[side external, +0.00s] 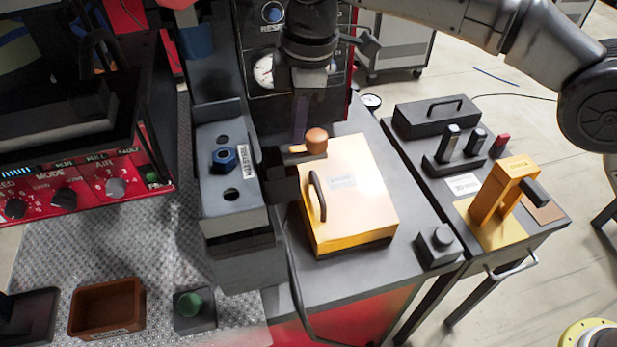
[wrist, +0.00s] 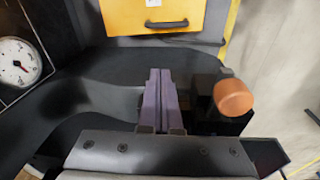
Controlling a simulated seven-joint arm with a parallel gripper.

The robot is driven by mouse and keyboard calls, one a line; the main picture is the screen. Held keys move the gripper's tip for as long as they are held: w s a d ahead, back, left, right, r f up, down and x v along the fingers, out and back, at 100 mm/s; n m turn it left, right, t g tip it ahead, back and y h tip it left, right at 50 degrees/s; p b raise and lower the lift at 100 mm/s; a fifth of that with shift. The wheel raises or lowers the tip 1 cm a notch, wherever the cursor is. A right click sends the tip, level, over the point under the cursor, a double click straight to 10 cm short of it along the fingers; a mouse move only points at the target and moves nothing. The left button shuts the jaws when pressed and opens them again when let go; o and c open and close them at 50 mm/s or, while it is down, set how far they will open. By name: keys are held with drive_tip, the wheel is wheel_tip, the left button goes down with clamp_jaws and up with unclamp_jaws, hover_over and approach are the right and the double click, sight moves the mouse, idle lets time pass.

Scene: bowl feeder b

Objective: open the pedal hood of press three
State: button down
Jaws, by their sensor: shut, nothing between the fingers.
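The hood is a yellow box-shaped cover (side external: 365,190) with a white label and a black bar handle (side external: 317,196) along its left side. It looks lowered, lying flat on the dark bench; what is under it is hidden. In the wrist view the yellow cover (wrist: 195,12) is at the top, with its handle (wrist: 166,24) ahead of my fingers. My gripper (wrist: 160,72) is shut and empty, apart from the handle. In the side view my gripper (side external: 300,140) points down behind the cover's left end, its tips partly hard to make out.
An orange-brown knob (wrist: 232,98) stands close beside my fingers; it also shows in the side view (side external: 316,141). A gauge panel (side external: 263,70) rises behind. A grey block with a blue nut (side external: 224,158) is left.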

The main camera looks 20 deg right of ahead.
approach(306, 197)
drive_tip(key=a+f, duration=0.4)
drive_tip(key=f, duration=0.2)
drive_tip(key=shift+w+d+r, duration=0.1)
drive_tip(key=shift+d+r, duration=0.15)
drive_tip(key=shift+d, duration=0.35)
drive_tip(key=shift+w+d+r, duration=0.1)
drive_tip(key=shift+d+r, duration=0.1)
drive_tip(key=shift+d, duration=0.4)
drive_tip(key=shift+w+d+r, duration=0.1)
drive_tip(key=shift+d+r, duration=0.15)
drive_tip(key=shift+d, duration=0.3)
drive_tip(key=shift+d+r, duration=0.1)
